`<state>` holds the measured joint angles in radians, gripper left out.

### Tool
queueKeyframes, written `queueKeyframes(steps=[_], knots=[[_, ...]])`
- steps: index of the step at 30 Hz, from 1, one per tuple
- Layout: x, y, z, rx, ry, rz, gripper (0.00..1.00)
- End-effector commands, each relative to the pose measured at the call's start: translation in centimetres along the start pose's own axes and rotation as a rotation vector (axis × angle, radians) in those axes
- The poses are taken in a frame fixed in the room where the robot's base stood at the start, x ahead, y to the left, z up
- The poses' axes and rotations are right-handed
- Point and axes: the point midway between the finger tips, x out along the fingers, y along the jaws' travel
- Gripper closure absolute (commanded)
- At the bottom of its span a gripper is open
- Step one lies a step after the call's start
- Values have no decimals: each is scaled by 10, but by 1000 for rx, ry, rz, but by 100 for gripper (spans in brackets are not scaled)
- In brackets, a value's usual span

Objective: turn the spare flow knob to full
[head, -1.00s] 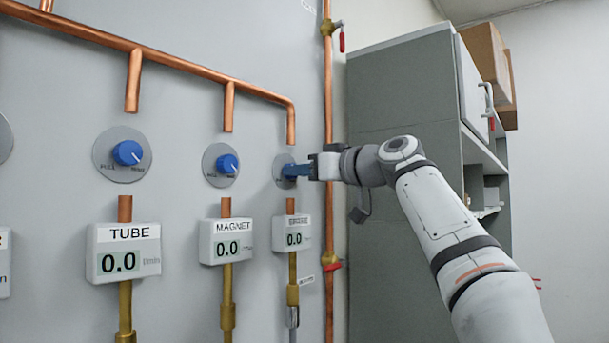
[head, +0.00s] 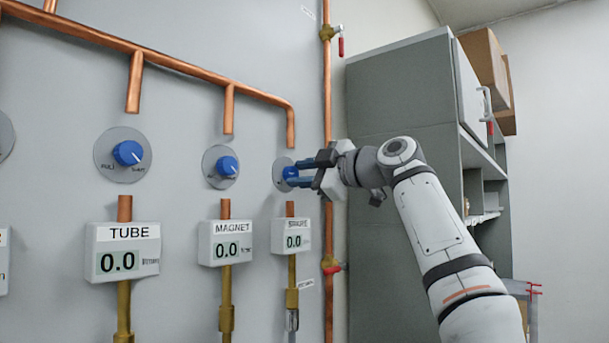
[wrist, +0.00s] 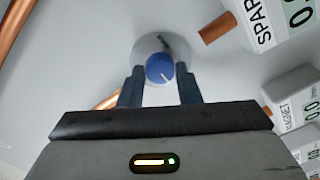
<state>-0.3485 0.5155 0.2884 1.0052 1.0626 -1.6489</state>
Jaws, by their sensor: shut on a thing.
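The spare flow knob (head: 289,172) is a small blue knob on a round grey plate, rightmost in the row on the wall panel. In the wrist view the same knob (wrist: 160,69) shows between the dark blue fingers, its white pointer line towards the lower right of the picture. My gripper (head: 302,173) is shut on this knob, one finger on each side. The spare display (head: 297,236) below it reads 0.0. The scale marks around the knob are too small or hidden to read.
The magnet knob (head: 227,167) and tube knob (head: 128,153) are to the left, with displays at 0.0. A copper pipe (head: 328,120) with red-handled valves runs close to the right of the spare knob. A grey cabinet (head: 400,100) stands behind my arm.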

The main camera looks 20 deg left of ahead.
Motion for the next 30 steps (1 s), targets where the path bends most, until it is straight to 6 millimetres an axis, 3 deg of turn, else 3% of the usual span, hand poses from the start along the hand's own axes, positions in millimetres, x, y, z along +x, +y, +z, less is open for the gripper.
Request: queueKeyframes(steps=[18,30], knots=[[2,-2,3,-552,-1,-8,92],[2,-2,2,-747,1,-8,92]])
